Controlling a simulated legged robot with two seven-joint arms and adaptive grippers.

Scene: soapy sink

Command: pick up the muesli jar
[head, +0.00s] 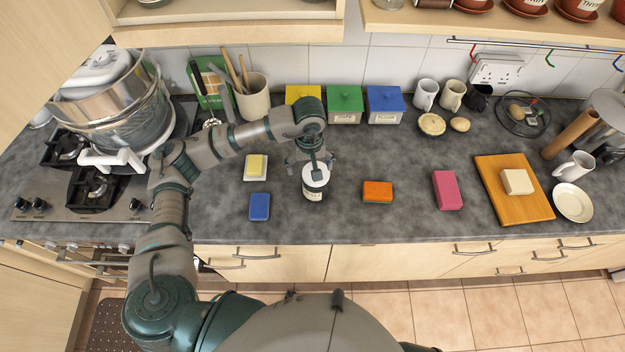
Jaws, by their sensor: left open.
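The muesli jar (314,188) is a small white jar with a dark label, upright on the grey worktop near its middle. My left gripper (312,166) is directly above it and points down, with its fingers at the jar's top. The gripper is open. It partly hides the lid, and I cannot tell whether the fingers touch the jar. My right gripper is not in view.
A butter dish (256,174), a blue sponge (260,206) and an orange sponge (377,191) lie near the jar. Yellow, green (345,103) and blue (385,104) canisters stand behind. A hob with pots (110,100) is at left. A pink block (447,190) and cutting board (528,209) are at right.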

